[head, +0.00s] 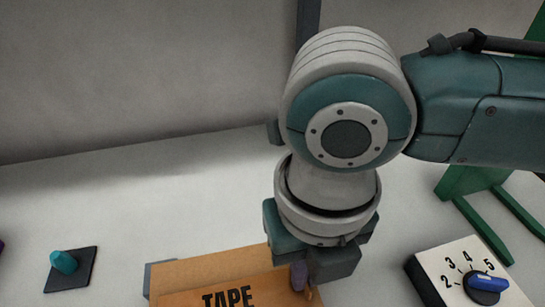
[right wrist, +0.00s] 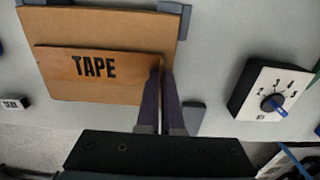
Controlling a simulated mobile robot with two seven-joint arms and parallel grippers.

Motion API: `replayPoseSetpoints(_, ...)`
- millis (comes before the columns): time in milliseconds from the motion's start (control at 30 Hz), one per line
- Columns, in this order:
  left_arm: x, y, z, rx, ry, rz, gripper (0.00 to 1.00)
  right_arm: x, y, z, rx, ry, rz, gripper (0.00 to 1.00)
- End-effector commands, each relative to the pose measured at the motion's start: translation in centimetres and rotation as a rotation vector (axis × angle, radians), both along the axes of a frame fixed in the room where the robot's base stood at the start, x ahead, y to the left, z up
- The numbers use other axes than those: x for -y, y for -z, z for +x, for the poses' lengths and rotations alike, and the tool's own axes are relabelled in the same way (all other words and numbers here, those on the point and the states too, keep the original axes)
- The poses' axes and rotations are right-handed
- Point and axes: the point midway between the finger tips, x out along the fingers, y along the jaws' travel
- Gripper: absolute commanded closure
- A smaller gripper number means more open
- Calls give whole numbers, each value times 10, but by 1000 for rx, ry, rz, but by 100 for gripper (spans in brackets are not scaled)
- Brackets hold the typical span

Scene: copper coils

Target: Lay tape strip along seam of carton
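The carton (right wrist: 105,28) is a flat brown box. The tips are at the right end of the panel's upper edge. In the head view this gripper (head: 304,286) is partly cut off below. I cannot make out a separate tape strip. My left gripper is not in view.
Grey blocks (right wrist: 174,8) stand at the carton's corners. A dial box with a blue knob (head: 486,283) stands to the right. A dark pad with a teal peg (head: 64,262) is at the left. A green stand (head: 470,195) is at the back right.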

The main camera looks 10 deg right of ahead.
Motion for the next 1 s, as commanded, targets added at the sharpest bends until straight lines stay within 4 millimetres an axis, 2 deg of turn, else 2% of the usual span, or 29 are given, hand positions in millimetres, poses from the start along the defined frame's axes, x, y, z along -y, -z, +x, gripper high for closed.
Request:
replayPoseSetpoints(533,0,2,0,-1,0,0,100,0,5,0,0,0,0,100)
replayPoseSetpoints(600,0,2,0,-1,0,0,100,0,4,0,0,0,0,89)
replayPoseSetpoints(833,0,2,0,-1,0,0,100,0,4,0,0,0,0,63)
replayPoseSetpoints(1000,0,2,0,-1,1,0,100,0,4,0,0,0,0,62)
